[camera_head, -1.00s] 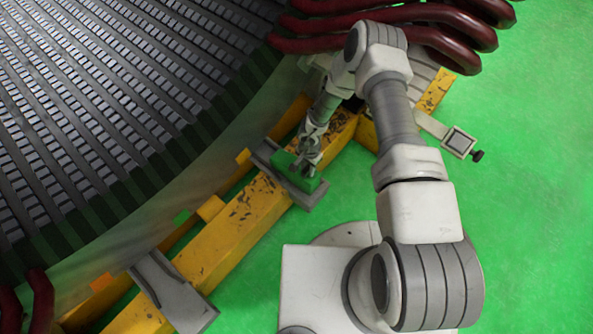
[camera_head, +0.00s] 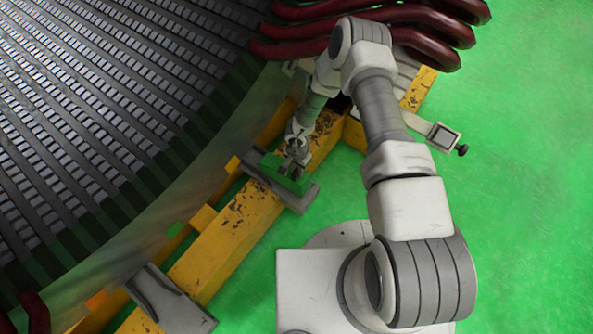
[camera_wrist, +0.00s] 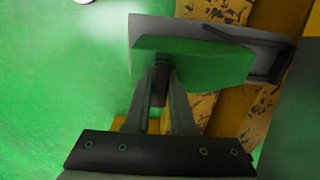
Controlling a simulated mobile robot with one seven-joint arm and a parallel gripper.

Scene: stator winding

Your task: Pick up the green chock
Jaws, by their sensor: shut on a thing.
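The green chock (camera_head: 297,186) is a small green block at the grey bracket on the yellow beam, in the middle of the head view. In the wrist view the green chock (camera_wrist: 205,62) is a wide wedge-like block in front of the grey bracket (camera_wrist: 150,28). My gripper (camera_head: 294,167) points down at the chock, with its fingers shut on it. Whether the chock touches the bracket I cannot tell.
The large slotted stator (camera_head: 110,110) fills the left. The yellow beam (camera_head: 222,240) runs diagonally beneath the bracket. A second grey bracket (camera_head: 170,300) sits lower left. Dark red pipes (camera_head: 420,30) lie at the top. Green floor (camera_head: 525,170) is clear on the right.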

